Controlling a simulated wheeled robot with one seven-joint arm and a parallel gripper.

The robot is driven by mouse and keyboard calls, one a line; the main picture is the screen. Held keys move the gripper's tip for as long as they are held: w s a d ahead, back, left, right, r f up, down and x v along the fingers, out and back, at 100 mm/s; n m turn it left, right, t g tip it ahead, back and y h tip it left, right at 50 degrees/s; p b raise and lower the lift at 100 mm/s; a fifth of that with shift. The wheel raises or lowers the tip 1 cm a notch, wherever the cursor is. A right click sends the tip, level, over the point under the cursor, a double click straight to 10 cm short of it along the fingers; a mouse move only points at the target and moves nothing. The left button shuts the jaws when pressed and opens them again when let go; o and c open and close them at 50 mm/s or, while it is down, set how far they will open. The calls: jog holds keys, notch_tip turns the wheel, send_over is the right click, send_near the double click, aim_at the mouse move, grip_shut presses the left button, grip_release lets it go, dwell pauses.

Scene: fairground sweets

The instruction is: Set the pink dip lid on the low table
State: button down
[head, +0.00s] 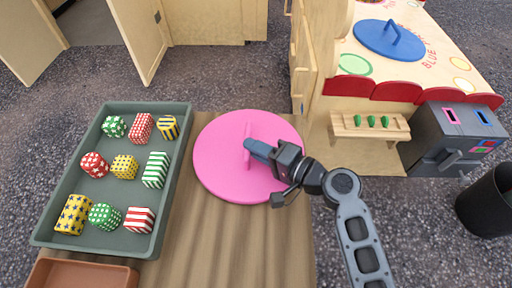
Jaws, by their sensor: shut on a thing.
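The pink dip lid (222,172) is a flat round disc with an upright bar handle across its middle. In the head view it is over the right part of the wooden low table (199,243), beside the green tray. My gripper (250,150) reaches in from the right and is shut on the lid's handle. The fingertips hide part of the handle. I cannot tell whether the lid rests on the table or hangs just above it.
A green tray (186,150) with several patterned sweets stands on the table's left, a brown tray (62,274) in front. To the right are a wooden stall with a blue lid (389,40), a small bench (368,131), a grey box machine (430,145) and a black bin (487,207).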

jog(key=c, duration=1.1)
grip_release()
jog(key=shift+r, duration=0.2)
jog(key=p+v, duration=0.2)
jog(key=v, duration=1)
jog(key=shift+f, duration=0.1)
